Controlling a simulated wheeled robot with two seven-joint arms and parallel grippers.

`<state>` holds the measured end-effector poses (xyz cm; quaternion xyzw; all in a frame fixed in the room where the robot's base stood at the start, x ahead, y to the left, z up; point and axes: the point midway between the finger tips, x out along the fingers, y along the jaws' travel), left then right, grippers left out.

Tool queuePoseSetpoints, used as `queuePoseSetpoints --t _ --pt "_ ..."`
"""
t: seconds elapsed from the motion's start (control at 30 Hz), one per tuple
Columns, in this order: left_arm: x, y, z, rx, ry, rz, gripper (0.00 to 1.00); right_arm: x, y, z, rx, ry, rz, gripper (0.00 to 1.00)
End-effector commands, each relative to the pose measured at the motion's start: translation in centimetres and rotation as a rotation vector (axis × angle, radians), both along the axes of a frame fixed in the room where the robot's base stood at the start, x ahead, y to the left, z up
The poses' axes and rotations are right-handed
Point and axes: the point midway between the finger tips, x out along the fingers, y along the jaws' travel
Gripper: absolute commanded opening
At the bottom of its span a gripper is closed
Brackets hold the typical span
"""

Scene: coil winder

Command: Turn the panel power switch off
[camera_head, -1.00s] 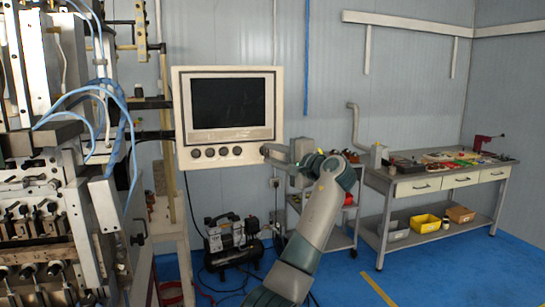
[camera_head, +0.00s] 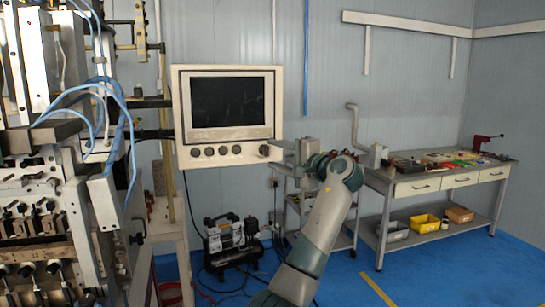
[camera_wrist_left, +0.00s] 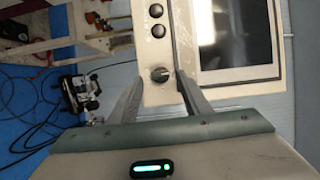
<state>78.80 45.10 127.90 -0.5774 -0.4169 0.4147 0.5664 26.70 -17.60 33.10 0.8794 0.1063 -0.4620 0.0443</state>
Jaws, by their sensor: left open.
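The control panel (camera_head: 278,110) is a cream box with a dark screen. Its power switch, a dark rotary knob (camera_head: 264,151), is at the lower right corner; in the left wrist view the knob (camera_wrist_left: 160,73) has a pale pointer bar. My left gripper (camera_head: 276,152) is just right of the panel's lower corner, at the knob's height. In the left wrist view my left gripper (camera_wrist_left: 159,77) is open, with one finger on each side of the knob. Gaps show beside the knob; whether either finger touches it cannot be told. My right gripper is not in view.
Several round black buttons (camera_head: 223,151) line the panel's lower edge left of the knob. A coil winding machine (camera_head: 50,220) with blue hoses stands left. A compressor (camera_head: 232,238) sits on the floor below, and a workbench (camera_head: 430,186) stands right. Blue floor between is partly clear.

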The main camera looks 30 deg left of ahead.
Motion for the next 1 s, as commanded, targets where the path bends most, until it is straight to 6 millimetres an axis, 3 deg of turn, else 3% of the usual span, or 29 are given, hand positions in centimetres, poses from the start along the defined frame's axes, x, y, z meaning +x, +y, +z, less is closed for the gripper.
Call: queuePoseSetpoints --t 0.2,0.63,0.8,1.0 --pt "-1.2 -3.9 -0.3 -0.001 -0.001 -0.004 0.44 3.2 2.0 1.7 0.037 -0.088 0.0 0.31" --pt "-3.8 -11.9 -0.2 -0.002 0.001 -0.003 0.44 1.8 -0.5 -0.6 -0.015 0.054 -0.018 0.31" --pt "-4.4 -13.7 -0.1 -0.003 0.001 -0.001 0.44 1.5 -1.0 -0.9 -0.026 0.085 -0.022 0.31" --pt "-4.7 -14.5 0.0 -0.002 0.002 0.0 0.44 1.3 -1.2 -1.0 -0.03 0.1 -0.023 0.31"
